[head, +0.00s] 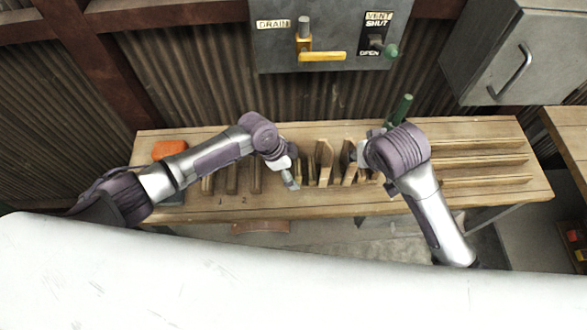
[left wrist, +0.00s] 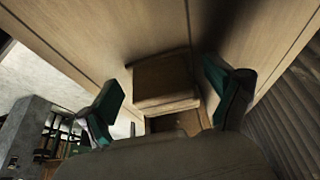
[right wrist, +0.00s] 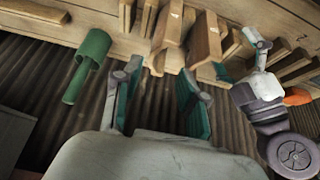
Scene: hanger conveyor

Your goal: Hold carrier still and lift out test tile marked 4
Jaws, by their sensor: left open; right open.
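Several upright wooden pieces (head: 323,160) stand in a row on the wooden bench; I cannot read a 4 on any, nor tell which piece is the carrier.
The bench (head: 225,212) has long slats (head: 480,162) at right and an orange item (head: 168,149) at left. A green cylinder (head: 402,108) stands behind my right gripper. A grey panel (head: 275,45) with a yellow lever hangs above. A grey cabinet (head: 480,60) is at upper right.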

